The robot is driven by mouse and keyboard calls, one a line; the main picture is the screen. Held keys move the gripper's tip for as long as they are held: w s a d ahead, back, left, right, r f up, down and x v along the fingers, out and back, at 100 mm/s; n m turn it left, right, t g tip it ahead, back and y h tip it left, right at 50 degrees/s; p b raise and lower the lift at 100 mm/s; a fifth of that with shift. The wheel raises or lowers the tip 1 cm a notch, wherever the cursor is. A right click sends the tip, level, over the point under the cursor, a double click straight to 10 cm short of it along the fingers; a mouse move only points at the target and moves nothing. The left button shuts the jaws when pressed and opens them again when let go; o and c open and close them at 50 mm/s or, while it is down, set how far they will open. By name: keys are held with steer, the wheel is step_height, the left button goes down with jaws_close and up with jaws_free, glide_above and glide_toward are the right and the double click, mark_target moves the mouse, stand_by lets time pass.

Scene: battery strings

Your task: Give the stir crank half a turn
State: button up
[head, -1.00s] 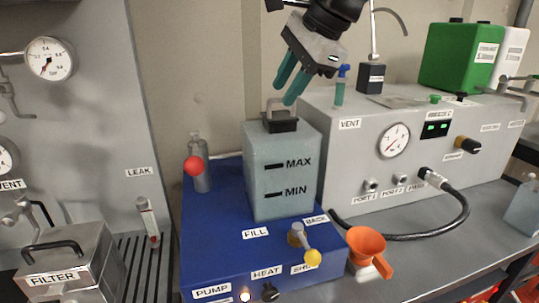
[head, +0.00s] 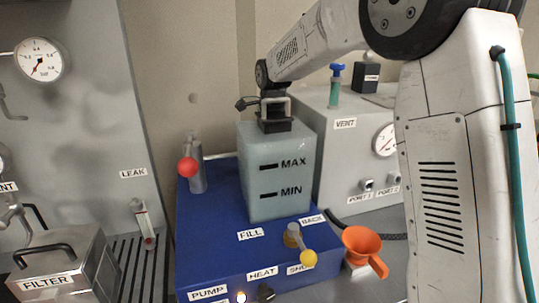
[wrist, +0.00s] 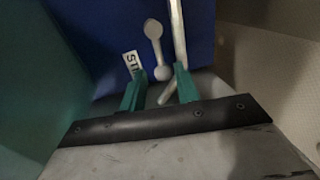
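The stir crank (wrist: 156,50) shows in the wrist view as a pale arm with a round end at the top and a round knob lower down. A partly covered label (wrist: 132,63) reading "STI" lies to its left on the blue surface. My gripper (wrist: 160,70) is open, its two teal fingers apart on either side of the knob. I cannot tell whether either finger touches it. In the head view my gripper is hidden behind the translucent tank (head: 262,205), and I cannot make out the stir crank there.
A pale rod (wrist: 178,30) runs close by the right finger. The tank stands on a blue base (head: 215,235) with a yellow-knobbed lever (head: 307,259) in front. A red-knobbed bottle (head: 198,172) stands to the left. A grey panel box (head: 335,160) stands on the right.

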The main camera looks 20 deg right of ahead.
steer(key=f, duration=0.2)
steer(key=w+f, duration=0.1)
steer(key=f, duration=0.2)
steer(key=shift+f, duration=0.2)
jaws_close()
